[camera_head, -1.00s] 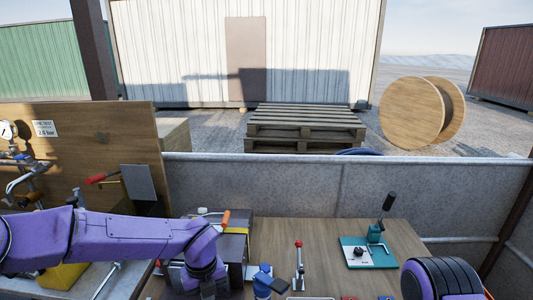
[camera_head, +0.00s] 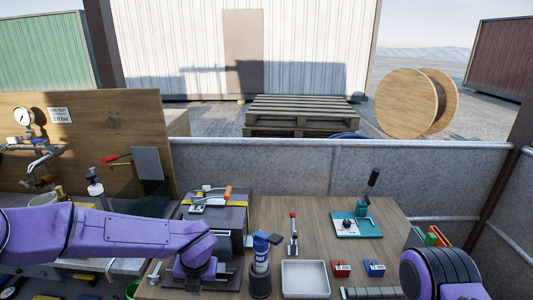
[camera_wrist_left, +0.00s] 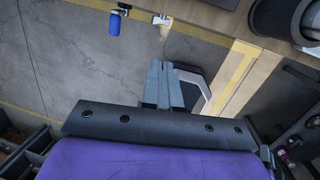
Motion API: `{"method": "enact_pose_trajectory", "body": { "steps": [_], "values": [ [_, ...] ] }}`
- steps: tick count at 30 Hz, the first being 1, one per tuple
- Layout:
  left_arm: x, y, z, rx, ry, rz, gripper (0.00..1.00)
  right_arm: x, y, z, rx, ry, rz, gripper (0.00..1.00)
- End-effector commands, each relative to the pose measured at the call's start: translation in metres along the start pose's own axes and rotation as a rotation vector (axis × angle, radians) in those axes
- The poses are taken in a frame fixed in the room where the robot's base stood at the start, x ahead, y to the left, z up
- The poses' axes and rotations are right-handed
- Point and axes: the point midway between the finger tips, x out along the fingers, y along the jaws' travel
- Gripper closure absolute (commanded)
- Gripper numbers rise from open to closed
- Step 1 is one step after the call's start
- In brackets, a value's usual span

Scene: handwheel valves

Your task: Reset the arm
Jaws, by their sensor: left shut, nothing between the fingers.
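My left arm, purple, comes in from the left over the workbench in the head view. Its wrist end points down, and the fingertips cannot be made out there. In the left wrist view my left gripper (camera_wrist_left: 164,72) has its two grey fingers together, with nothing between them, above a grey floor with yellow lines. My right arm (camera_head: 440,275) shows only in part at the lower right; its gripper is out of the picture. A pressure gauge (camera_head: 23,117) and pipework (camera_head: 40,155) are mounted on the wooden panel (camera_head: 90,135) at the left.
On the wooden bench (camera_head: 325,222) stand a blue-capped cylinder (camera_head: 261,252), a white tray (camera_head: 305,279), a red-tipped lever (camera_head: 293,232) and a teal lever fixture (camera_head: 357,222). A grey wall (camera_head: 300,168) closes the back. A blue bottle (camera_wrist_left: 115,21) shows in the wrist view.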

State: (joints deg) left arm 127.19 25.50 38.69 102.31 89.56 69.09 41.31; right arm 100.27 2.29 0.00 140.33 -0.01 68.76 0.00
Motion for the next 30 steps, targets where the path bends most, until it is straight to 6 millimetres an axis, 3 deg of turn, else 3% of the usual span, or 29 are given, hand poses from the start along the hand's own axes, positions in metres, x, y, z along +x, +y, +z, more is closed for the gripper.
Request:
{"method": "enact_pose_trajectory", "body": {
  "steps": [8,11,14,15,19,21,24,27,30],
  "values": [
    [0.066,0.035,-0.027,0.658,-0.091,0.285,1.0,0.007,-0.001,0.003,0.0,-0.001,0.0,0.57],
    [0.107,0.046,-0.055,1.035,-0.085,0.409,1.0,0.015,-0.001,0.007,0.0,-0.001,0.0,0.57],
    [0.159,0.055,-0.109,1.55,-0.053,0.506,1.0,0.027,-0.002,0.012,0.0,-0.001,0.0,0.57],
    [0.181,0.058,-0.14,1.783,-0.038,0.518,1.0,0.033,-0.003,0.014,0.0,-0.001,0.0,0.57],
    [0.225,0.067,-0.238,2.331,-0.008,0.435,1.0,0.048,-0.004,0.02,0.0,-0.001,0.0,0.57],
    [0.236,0.076,-0.28,2.474,0.012,0.358,1.0,0.054,-0.005,0.023,0.0,-0.001,0.0,0.57],
    [0.246,0.091,-0.318,2.554,0.08,0.282,1.0,0.06,-0.005,0.025,0.0,-0.001,0.0,0.57],
    [0.254,0.094,-0.333,2.58,0.106,0.247,1.0,0.063,-0.005,0.026,0.0,-0.001,0.0,0.57],
    [0.253,0.093,-0.335,2.577,0.107,0.241,1.0,0.062,-0.005,0.026,0.0,-0.001,0.0,0.57]
  ]
}}
